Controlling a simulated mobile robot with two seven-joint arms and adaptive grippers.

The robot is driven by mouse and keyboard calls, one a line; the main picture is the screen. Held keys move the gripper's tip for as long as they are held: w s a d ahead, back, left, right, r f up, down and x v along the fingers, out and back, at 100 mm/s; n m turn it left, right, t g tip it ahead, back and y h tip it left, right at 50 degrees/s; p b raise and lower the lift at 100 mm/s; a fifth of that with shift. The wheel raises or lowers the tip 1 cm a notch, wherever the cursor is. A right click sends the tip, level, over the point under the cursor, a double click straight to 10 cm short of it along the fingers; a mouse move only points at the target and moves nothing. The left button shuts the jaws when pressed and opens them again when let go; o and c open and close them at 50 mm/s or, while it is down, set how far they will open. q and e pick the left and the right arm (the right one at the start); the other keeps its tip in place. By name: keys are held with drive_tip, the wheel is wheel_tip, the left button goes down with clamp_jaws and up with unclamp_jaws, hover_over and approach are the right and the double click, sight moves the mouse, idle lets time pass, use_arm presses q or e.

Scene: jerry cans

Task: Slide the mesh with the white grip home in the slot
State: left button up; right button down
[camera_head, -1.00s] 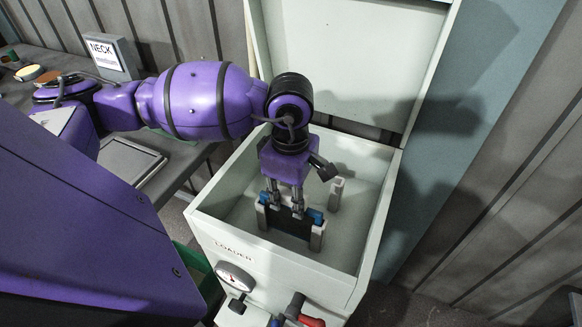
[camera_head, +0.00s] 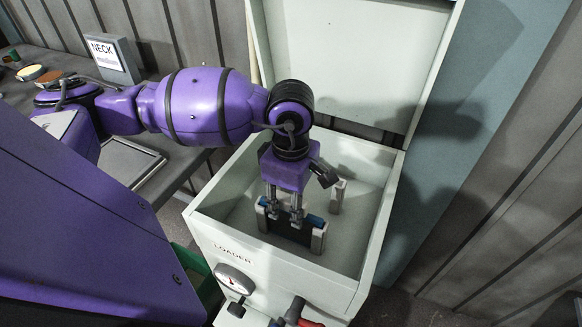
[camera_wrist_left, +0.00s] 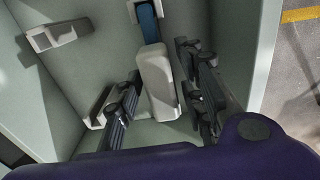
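The mesh (camera_head: 289,233) is a dark upright panel with a blue top edge. It stands between two pale slot posts (camera_head: 319,238) inside the loader box (camera_head: 215,228). Its white grip (camera_wrist_left: 157,82) shows in the left wrist view, on the blue edge (camera_wrist_left: 147,20). My left gripper (camera_head: 284,216) points down over the mesh. In the wrist view its fingers (camera_wrist_left: 160,95) straddle the grip with gaps beside it, so it looks open. The lower end of the mesh and the slot floor are hidden. My right gripper is out of view.
The box's raised lid (camera_head: 350,60) stands behind. Another pale post (camera_head: 338,196) rises inside the box, right of the gripper. A gauge (camera_head: 235,279) and a red-handled lever (camera_head: 305,318) are on the front. A bench with a NECK sign (camera_head: 105,55) stands left.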

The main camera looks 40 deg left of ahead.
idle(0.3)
use_arm(q)
wheel_tip(320, 180, up, 12)
idle(0.4)
